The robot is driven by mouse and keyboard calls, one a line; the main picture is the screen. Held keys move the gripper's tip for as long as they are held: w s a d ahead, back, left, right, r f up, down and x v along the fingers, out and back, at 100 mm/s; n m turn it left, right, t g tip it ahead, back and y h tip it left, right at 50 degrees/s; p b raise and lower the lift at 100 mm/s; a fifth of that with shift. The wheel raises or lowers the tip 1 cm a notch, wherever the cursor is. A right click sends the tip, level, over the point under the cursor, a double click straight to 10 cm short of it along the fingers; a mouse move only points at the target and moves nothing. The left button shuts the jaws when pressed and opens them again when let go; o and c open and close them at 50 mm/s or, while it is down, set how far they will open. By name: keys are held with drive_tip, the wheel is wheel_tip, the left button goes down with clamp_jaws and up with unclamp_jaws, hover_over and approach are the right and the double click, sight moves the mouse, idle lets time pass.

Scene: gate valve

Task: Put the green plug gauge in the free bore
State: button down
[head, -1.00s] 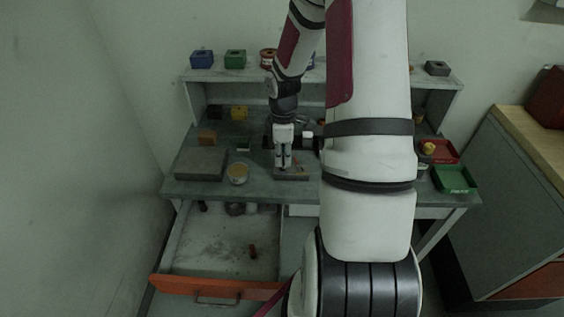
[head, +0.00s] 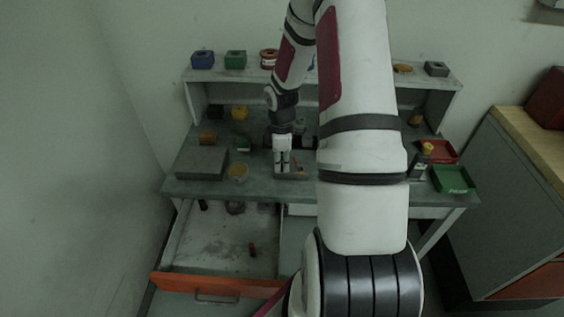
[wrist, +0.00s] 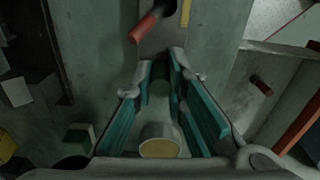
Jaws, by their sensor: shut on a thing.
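My gripper (wrist: 160,88) is shut on the green plug gauge (wrist: 159,86), a dark green cylinder between the teal finger pads in the wrist view. In the head view my gripper (head: 282,168) points down over the front middle of the bench, and the gauge cannot be made out there. A grey block (head: 298,175) lies at the fingertips; it also shows at the top of the wrist view (wrist: 163,45). A red plug gauge (wrist: 145,27) stands out of the block, near a dark round opening (wrist: 165,8). I cannot tell whether the green gauge touches the block.
Red (head: 440,152) and green (head: 453,179) trays stand at the right. The drawer (head: 222,240) below is open with a few small parts. A shelf runs behind.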

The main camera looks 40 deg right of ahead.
drive_tip(key=shift+s+f, duration=0.15)
drive_tip(key=shift+f, duration=0.45)
drive_tip(key=c, duration=1.7)
unclamp_jaws()
drive_tip(key=shift+o, duration=0.5)
drive_tip(key=shift+f, duration=0.15)
drive_tip(key=shift+r, duration=0.3)
